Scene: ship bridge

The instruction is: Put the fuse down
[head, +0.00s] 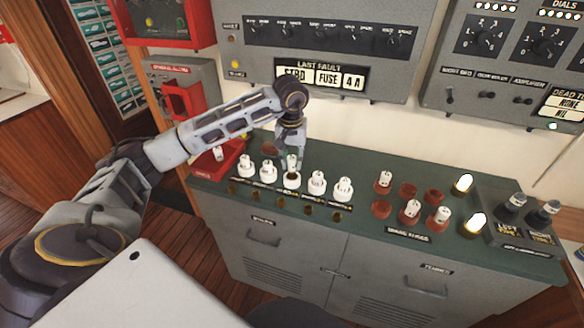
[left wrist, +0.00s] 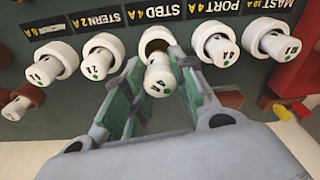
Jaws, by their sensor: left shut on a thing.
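My left gripper (head: 291,150) is over the middle of a row of white fuse holders on the green cabinet top. It is shut on a white fuse (left wrist: 160,76) with a green dot, which sits between its fingers in the left wrist view. The fuse also shows under the gripper in the head view (head: 292,163). The STBD 4 A holder (left wrist: 155,40) shows a dark opening right behind the fuse. I cannot tell whether the fuse's lower end is inside it. The neighbouring holders (head: 316,182) carry white fuses. My right gripper is out of view.
A red tray (head: 203,172) with a white fuse is at the left. Spare fuses (head: 410,210) and empty brown holders (head: 381,209) are at the right, near two lit lamps (head: 463,185). A sign (head: 321,76) reads "Last fault STBD FUSE 4 A".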

